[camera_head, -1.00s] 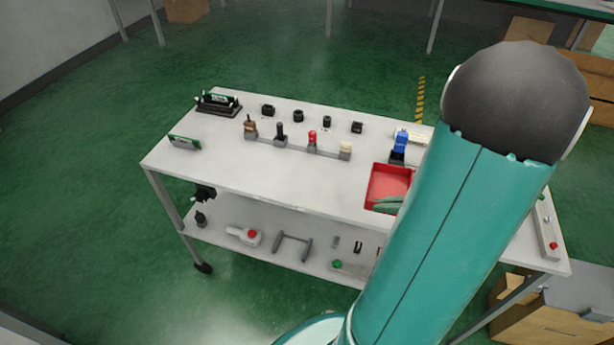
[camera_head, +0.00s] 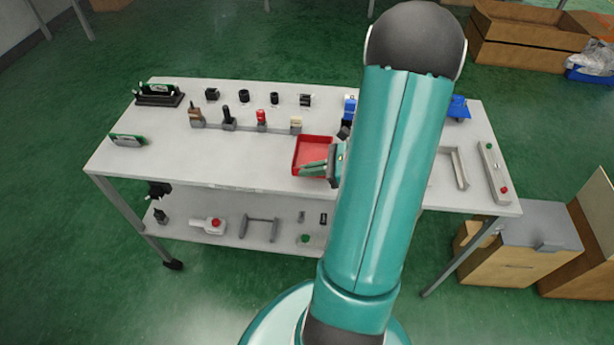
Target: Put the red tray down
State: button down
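The red tray (camera_head: 316,143) is a shallow open box at the middle of the white table's top. It looks level; I cannot tell whether it rests on the surface or is slightly above it. My gripper (camera_head: 312,168), with teal fingers, is at the tray's front right part and overlaps its near edge. The picture is too small to show whether the fingers are closed on the rim. My teal arm hides what lies just right of the tray.
The white table (camera_head: 200,160) has a row of small levers (camera_head: 229,120) behind and left of the tray. A blue-topped fixture (camera_head: 349,106) stands just behind it on the right. A grey bracket (camera_head: 455,168) lies further right.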

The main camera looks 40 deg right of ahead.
aim_at(307, 186)
jog(key=shift+w+f, duration=0.45)
jog(key=shift+f, duration=1.65)
jog(key=shift+f, duration=0.15)
jog(key=c, duration=1.6)
grip_release()
jog(key=shift+c, duration=0.2)
jog(key=shift+s+d+r, duration=0.15)
jog(key=shift+d+r, duration=0.05)
jog(key=shift+r, duration=0.05)
jog(key=v, duration=1.1)
jog(key=shift+s+r, duration=0.15)
jog(key=shift+r, duration=0.05)
